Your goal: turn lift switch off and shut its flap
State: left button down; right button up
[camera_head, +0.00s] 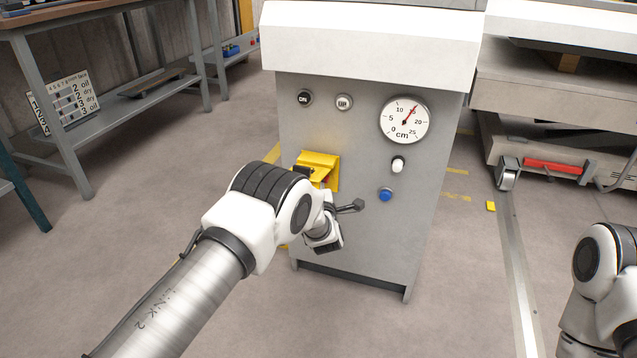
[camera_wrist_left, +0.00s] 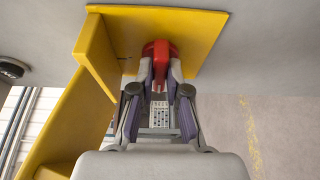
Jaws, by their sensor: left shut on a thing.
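The yellow switch housing (camera_head: 331,160) is on the front of the grey cabinet, left of centre and below the two upper buttons. In the left wrist view the yellow back plate (camera_wrist_left: 205,30) lies against the panel, and the yellow flap (camera_wrist_left: 70,125) stands open, out from the panel on the left. The red switch handle (camera_wrist_left: 161,49) sits in front of the plate. My left gripper (camera_wrist_left: 155,72) is shut on the red handle, with a finger on each side. In the head view my arm hides most of the switch. My right gripper is out of view.
The cabinet (camera_head: 420,230) also carries an ON button (camera_head: 305,98), an UP button (camera_head: 344,102), a cm gauge (camera_head: 404,119), a white-capped switch (camera_head: 398,165) and a blue button (camera_head: 385,194). A shelf rack (camera_head: 70,170) stands left. Floor around the cabinet is mostly clear.

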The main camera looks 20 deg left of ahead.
pick_arm(q)
jog(key=c, duration=1.2)
grip_release()
jog(key=shift+o, duration=0.2)
jog(key=v, duration=1.2)
